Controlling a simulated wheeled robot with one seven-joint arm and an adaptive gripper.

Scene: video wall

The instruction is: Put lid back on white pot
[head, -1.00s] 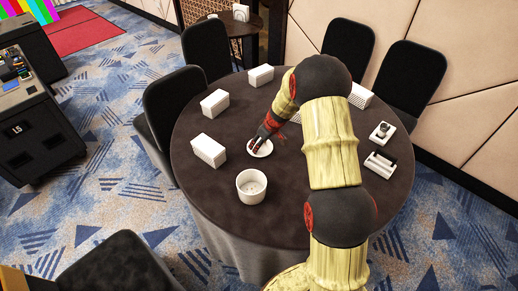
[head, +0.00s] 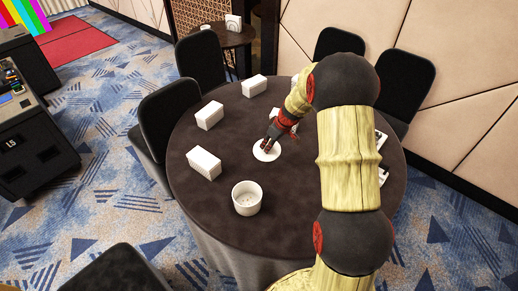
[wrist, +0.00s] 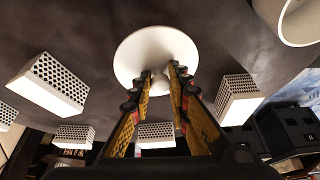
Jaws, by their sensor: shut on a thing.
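The lid (head: 265,156) is a white round disc near the middle of the dark round table. In the wrist view the lid (wrist: 135,50) sits at the fingertips of my gripper (wrist: 160,72). The fingers are shut on its small knob, which they mostly hide. In the head view my gripper (head: 269,145) is over the lid; how far the lid is above the cloth is hard to tell. The white pot (head: 247,203) stands upright and open-topped near the table's front, below and left of the lid. Part of the pot (wrist: 294,30) shows at the wrist view's upper right.
Several white perforated boxes stand on the table (head: 215,222), including one (head: 204,164) left of the pot. Small items at the right are partly hidden by my arm. Black chairs (head: 168,115) surround the table. Bare cloth lies between lid and pot.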

